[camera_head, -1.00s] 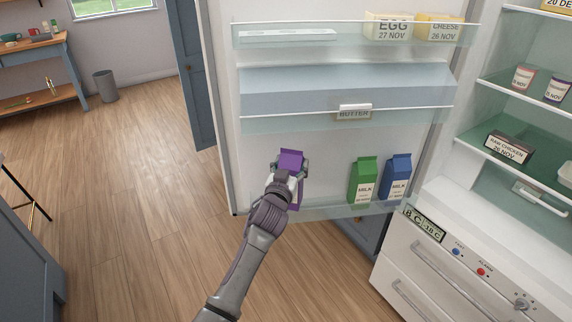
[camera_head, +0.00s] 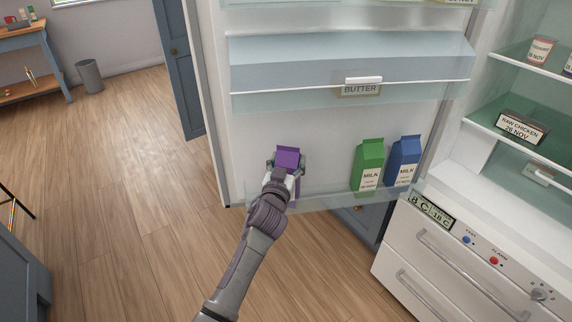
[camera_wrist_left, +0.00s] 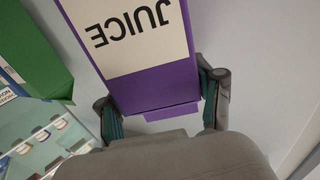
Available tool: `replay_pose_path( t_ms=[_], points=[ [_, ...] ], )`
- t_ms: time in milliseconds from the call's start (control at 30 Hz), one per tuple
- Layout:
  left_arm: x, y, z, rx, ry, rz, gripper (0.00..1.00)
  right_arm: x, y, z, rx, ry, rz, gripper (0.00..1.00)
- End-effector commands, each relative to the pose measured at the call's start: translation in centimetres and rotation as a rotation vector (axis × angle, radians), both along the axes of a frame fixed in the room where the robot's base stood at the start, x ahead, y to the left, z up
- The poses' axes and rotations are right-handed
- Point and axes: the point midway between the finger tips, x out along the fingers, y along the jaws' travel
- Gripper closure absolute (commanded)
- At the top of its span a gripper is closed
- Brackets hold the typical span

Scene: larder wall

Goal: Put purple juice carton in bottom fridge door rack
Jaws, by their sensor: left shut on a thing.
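The purple juice carton (camera_head: 288,157) is held by my left gripper (camera_head: 287,164) at the left part of the bottom fridge door rack (camera_head: 334,201). In the left wrist view the carton (camera_wrist_left: 155,85) shows a white label reading JUICE, upside down in the picture, with the gripper fingers (camera_wrist_left: 162,108) on either side of it. The gripper and arm hide much of the carton in the head view. I cannot tell whether its base touches the rack floor. My right gripper is not in view.
A green milk carton (camera_head: 368,165) and a blue milk carton (camera_head: 404,162) stand at the right of the same rack. A butter compartment (camera_head: 350,70) is above. The fridge drawers (camera_head: 440,262) are at the right. Rack space between the juice and green milk is clear.

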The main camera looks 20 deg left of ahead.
Motion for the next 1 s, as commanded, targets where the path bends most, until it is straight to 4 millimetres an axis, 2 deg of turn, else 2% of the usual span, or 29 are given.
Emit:
replay_pose_path(
  t_ms=[133, 167, 300, 667, 767, 1000],
  points=[
    [0.0, 0.1, 0.2, 0.001, -0.001, 0.001, 1.00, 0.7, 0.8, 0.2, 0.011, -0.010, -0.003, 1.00],
    [0.0, 0.1, -0.1, 0.001, 0.006, 0.002, 0.29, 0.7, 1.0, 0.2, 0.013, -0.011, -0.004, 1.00],
    [0.0, 0.1, -0.1, 0.001, 0.005, 0.002, 0.09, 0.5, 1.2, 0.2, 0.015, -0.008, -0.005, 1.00],
    [-0.3, 0.1, -0.1, 0.001, 0.004, 0.002, 0.09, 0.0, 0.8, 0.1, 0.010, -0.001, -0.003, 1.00],
    [-1.3, 0.0, -0.1, 0.000, 0.004, 0.001, 0.09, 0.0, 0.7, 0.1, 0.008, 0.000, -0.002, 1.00],
    [-6.3, -0.4, -0.2, -0.001, 0.006, 0.002, 0.09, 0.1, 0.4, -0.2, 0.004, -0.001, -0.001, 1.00]
  ],
)
